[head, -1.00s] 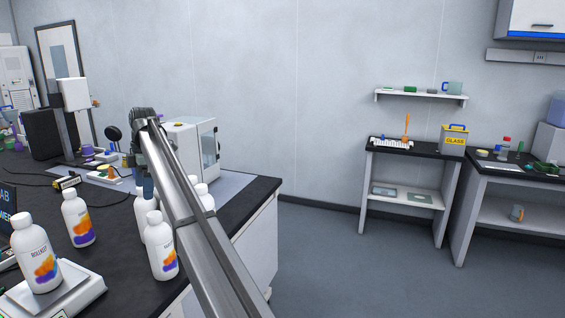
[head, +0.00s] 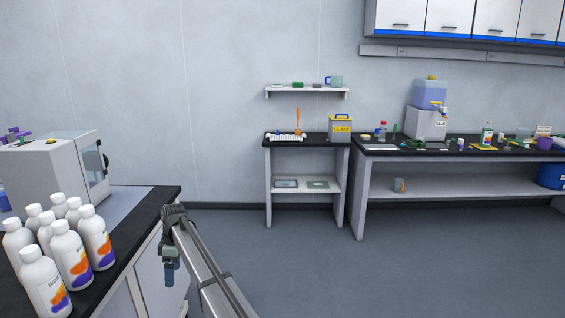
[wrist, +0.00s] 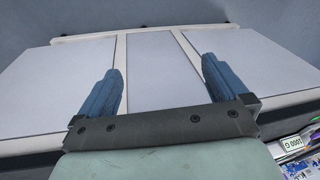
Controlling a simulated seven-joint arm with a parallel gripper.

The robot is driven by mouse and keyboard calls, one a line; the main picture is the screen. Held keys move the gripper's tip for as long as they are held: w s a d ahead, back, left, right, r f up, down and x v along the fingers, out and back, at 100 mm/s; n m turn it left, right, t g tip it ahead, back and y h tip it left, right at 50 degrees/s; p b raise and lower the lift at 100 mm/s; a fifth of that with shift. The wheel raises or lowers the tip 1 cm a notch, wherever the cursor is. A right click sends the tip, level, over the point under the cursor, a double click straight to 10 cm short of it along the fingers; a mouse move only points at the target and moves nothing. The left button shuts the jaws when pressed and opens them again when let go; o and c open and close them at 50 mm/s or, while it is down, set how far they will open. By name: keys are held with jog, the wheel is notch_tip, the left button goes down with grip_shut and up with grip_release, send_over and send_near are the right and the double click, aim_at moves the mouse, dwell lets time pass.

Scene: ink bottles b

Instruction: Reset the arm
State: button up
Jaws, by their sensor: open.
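My gripper (wrist: 161,88) is open and empty in the wrist view. Its two blue fingers stand wide apart, with pale cabinet panels (wrist: 165,65) beyond them. In the head view my gripper (head: 170,272) hangs beside the end of the left bench, in front of the white cabinet face below its black top (head: 120,255). It touches nothing that I can see. Its fingertips are small and hard to make out there.
Several white bottles (head: 72,252) with orange and purple labels stand close together on the left bench, near a white boxy instrument (head: 55,170). A small table (head: 308,142) and a long bench (head: 460,150) stand along the back wall. The grey floor (head: 400,270) between is clear.

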jog(key=s+d+f+m+g+h, duration=0.1)
jog(key=s+d+f+m, duration=0.35)
jog(key=d+f, duration=0.85)
jog(key=s+d+f+m, duration=0.3)
jog(key=s+d+f, duration=0.2)
jog(key=d+f, duration=0.85)
jog(key=s+d+f+m+g, duration=0.1)
jog(key=s+d+f+m, duration=0.4)
jog(key=s+d+f, duration=0.85)
jog(key=s+d+f+m+g, duration=0.1)
jog(key=s+d+m, duration=0.2)
jog(key=s+d, duration=0.4)
jog(key=s+d+f+m+g, duration=0.1)
jog(key=s+d+m, duration=0.3)
jog(key=s, duration=1.7)
jog(key=d+f, duration=0.1)
jog(key=d, duration=0.2)
jog(key=shift+s+d+g, duration=0.25)
jog(key=shift+s+g, duration=0.05)
jog(key=shift+s, duration=0.1)
